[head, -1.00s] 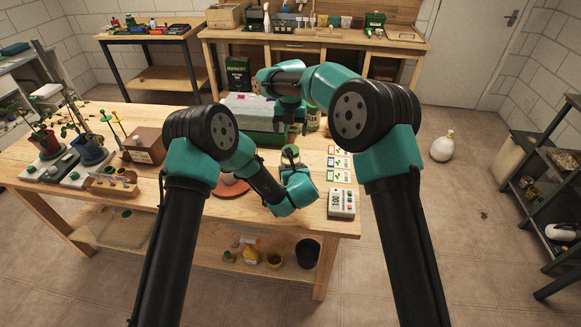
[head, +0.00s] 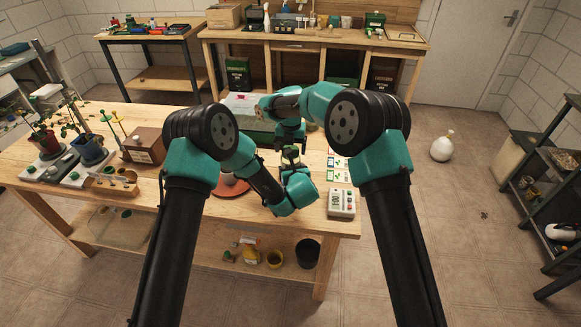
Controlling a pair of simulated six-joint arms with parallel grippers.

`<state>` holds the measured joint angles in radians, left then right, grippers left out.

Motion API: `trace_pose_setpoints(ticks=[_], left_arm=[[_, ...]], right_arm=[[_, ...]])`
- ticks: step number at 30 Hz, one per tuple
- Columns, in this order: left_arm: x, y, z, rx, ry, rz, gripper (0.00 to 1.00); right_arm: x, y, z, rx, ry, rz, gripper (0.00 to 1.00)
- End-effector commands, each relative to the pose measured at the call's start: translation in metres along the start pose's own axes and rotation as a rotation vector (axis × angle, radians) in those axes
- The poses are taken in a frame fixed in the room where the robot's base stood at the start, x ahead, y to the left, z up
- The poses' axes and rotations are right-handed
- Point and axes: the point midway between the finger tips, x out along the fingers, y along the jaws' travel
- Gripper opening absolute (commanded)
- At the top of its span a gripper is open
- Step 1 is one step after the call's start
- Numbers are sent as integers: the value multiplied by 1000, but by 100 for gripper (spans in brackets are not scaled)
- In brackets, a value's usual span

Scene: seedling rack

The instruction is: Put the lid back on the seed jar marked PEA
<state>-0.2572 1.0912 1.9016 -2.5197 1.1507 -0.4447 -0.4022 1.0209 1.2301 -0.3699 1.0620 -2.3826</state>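A small jar (head: 290,157) with a dark green top stands near the middle of the bench's right part. Its marking is too small to read, and I cannot tell whether the green is a lid or contents. My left gripper (head: 290,170) is low at the jar's near side; its fingers are mostly hidden by my wrist. My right gripper (head: 291,146) points down right over the jar, its fingers around or just in front of the jar's top. I cannot tell whether either gripper grips anything. No loose lid can be made out.
A terracotta saucer (head: 231,186) lies left of the jar, partly behind my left arm. A green box (head: 243,107) stands behind. Seed cards (head: 338,163) and a grey timer (head: 341,203) lie to the right.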

Motion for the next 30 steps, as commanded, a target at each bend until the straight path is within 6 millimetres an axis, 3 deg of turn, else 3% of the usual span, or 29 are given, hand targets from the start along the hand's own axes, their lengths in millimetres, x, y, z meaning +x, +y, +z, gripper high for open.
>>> trace_pose_setpoints(ticks=[7,23,30], left_arm=[[0,0,0,0,0,0,7],[0,0,0,0,0,0,7],[0,0,0,0,0,0,7]], right_arm=[[1,0,0,0,0,0,84],[0,0,0,0,1,0,34],[1,0,0,74,1,0,34]])
